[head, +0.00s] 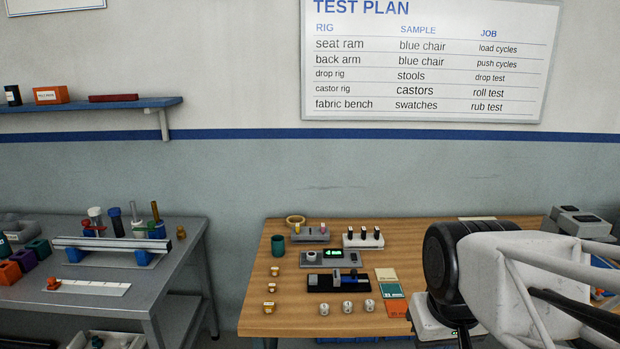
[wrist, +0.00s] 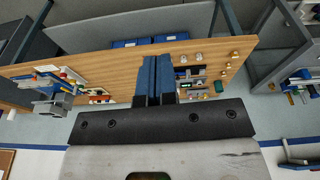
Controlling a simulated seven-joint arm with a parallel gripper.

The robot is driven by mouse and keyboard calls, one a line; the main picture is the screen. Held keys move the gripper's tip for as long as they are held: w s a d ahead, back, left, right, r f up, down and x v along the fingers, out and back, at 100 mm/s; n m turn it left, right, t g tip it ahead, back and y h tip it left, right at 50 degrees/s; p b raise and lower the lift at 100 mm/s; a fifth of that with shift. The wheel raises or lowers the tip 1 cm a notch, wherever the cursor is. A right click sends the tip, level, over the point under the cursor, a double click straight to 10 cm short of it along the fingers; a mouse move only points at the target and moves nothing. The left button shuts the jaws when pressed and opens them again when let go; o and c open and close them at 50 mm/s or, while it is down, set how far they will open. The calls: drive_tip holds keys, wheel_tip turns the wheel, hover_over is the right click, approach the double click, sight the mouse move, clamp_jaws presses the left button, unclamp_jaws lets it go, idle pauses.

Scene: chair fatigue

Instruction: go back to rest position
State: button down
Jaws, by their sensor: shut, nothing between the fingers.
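My gripper (wrist: 155,62) shows in the wrist view with its two blue fingers pressed together and nothing between them. It is above the wooden table (wrist: 110,62), apart from the things on it. In the head view my arm reaches in from the right over the right part of the wooden table (head: 245,318). The fingers cannot be made out in that view.
The wooden table holds a grey device with a green display (head: 330,259), a black slider device (head: 338,281), a green cup (head: 278,245) and several small weights. A grey bench (head: 185,250) stands at the left. A blue shelf (head: 90,106) hangs above it.

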drive_tip(key=shift+s+f+m, duration=0.2)
drive_tip(key=shift+s+f, duration=0.2)
drive_tip(key=shift+s, duration=0.35)
drive_tip(key=shift+s+f+m, duration=0.2)
drive_tip(key=shift+s+f, duration=0.15)
drive_tip(key=shift+s, duration=0.4)
